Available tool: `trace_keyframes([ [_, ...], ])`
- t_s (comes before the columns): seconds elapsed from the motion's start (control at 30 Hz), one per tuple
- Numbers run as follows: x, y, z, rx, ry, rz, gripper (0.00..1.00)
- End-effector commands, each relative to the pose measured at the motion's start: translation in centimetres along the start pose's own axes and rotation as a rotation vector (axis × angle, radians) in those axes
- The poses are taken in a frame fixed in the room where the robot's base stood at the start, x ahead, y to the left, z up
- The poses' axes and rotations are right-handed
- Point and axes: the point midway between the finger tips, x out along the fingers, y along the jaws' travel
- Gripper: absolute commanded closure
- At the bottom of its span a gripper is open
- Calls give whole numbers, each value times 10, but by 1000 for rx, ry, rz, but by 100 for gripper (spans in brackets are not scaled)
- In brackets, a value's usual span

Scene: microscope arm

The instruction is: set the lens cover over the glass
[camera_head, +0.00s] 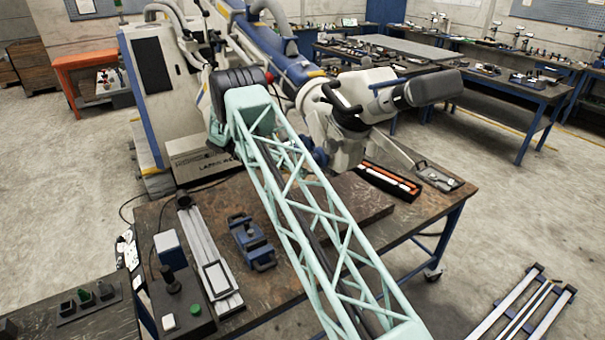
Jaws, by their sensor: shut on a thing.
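I cannot make out the lens cover anywhere in the head view. The link crosses the picture from the lower right to a black joint (238,85) left of the microscope head. My gripper's fingers are not in sight, so their place relative to the cover and glass does not show.
The brown workbench (420,218) holds a blue clamp (250,242), a pale rail (205,250), a dark box with a green button (182,305), and an orange-trimmed tray (390,182). Metal rails (525,305) lie at the lower right. Open floor lies right of the bench.

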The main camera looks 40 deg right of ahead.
Motion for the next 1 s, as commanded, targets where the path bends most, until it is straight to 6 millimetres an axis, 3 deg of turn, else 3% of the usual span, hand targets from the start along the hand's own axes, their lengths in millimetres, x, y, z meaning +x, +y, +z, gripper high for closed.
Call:
trace_keyframes([
  [0.17,0,0,0,0,0,0,100],
  [0.2,0,0,0,0,-1,0,86],
  [0.37,0,0,0,0,-1,0,72],
  [0.77,2,0,1,0,-2,1,72],
  [1.0,15,0,8,-3,-12,6,72],
])
